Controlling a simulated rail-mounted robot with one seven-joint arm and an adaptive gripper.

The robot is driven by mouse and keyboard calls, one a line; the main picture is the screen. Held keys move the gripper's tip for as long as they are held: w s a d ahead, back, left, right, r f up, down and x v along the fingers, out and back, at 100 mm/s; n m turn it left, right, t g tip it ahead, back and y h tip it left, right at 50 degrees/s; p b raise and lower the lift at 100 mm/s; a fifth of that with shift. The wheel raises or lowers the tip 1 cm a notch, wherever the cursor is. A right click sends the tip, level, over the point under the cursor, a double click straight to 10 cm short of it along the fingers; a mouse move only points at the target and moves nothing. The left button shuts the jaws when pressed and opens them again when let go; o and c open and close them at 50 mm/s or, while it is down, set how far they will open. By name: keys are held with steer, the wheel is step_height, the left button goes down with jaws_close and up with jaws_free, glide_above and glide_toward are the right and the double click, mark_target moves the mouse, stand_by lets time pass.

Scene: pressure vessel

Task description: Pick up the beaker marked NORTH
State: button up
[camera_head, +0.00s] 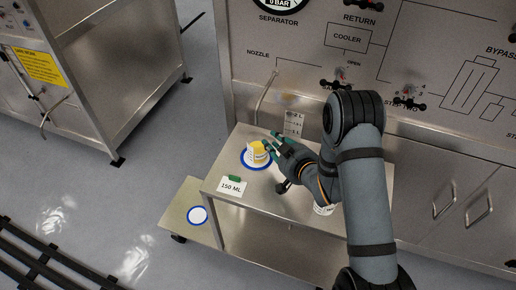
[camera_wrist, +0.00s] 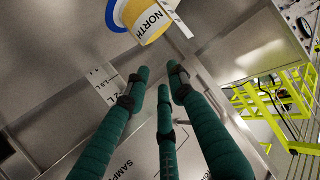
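The beaker (camera_head: 257,152) has a yellow band and stands upright on a blue-ringed spot (camera_head: 246,164) on the metal side table. In the wrist view the beaker (camera_wrist: 147,19) shows the word NORTH at the top edge, partly cut off. My gripper (camera_head: 270,142) has dark green fingers and comes in from the right, close to the beaker. In the wrist view the fingers of my gripper (camera_wrist: 160,80) are spread, with nothing between them. The fingertips end short of the beaker in that picture. Whether any finger touches it cannot be told.
A card reading 150 ML (camera_head: 231,187) with a green object (camera_head: 235,179) lies front left on the table (camera_head: 275,207). A lower shelf (camera_head: 180,205) has a blue-ringed white disc (camera_head: 197,215). A bent nozzle pipe (camera_head: 263,97) and panel stand behind. A white item (camera_head: 323,210) is partly hidden by my arm.

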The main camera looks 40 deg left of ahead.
steer(key=shift+p+x, duration=0.3)
steer(key=shift+x, duration=1.25)
steer(key=shift+c, duration=1)
jaws_close()
